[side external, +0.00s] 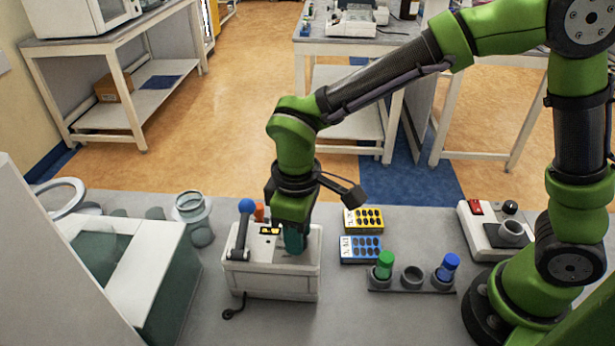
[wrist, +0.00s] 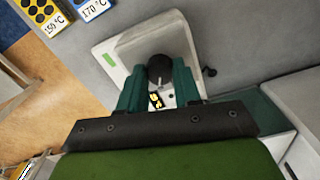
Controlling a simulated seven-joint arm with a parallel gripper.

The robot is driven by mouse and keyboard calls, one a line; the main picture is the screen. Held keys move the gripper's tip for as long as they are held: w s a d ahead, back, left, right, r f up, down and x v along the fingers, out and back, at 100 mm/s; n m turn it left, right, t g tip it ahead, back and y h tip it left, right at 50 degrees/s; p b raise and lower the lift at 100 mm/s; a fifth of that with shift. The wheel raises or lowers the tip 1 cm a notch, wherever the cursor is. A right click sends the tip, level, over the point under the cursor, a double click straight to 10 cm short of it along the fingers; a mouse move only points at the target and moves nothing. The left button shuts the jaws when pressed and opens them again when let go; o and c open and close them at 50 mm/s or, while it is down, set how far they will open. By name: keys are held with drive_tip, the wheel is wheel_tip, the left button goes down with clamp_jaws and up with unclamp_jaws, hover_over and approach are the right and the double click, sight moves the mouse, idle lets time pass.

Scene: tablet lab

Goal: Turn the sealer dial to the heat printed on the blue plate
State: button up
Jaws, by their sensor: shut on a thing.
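The sealer (side external: 270,277) is a white box on the grey bench, with a lever tipped by a blue ball (side external: 246,206) on its left. My gripper (side external: 294,240) points down over the right part of its top. In the wrist view the teal fingers (wrist: 160,88) are shut on the dark round dial (wrist: 160,68), one on each side. The dial's pointer and scale cannot be read. A small display with yellow marks (wrist: 156,100) shows between the fingers, too small to read. The blue plate (side external: 361,249) lies right of the sealer; in the wrist view its label (wrist: 97,9) reads 170 °C.
A yellow plate (side external: 363,219) lies behind the blue one; its label (wrist: 54,25) reads 150 °C. A rack (side external: 411,279) with green and blue capped vials stands to the right. A white device (side external: 497,231) stands farther right.

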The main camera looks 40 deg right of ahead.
idle(0.4)
drive_tip(key=o, duration=1.1)
drive_tip(key=shift+c, duration=0.2)
wheel_tip(320, 180, up, 17)
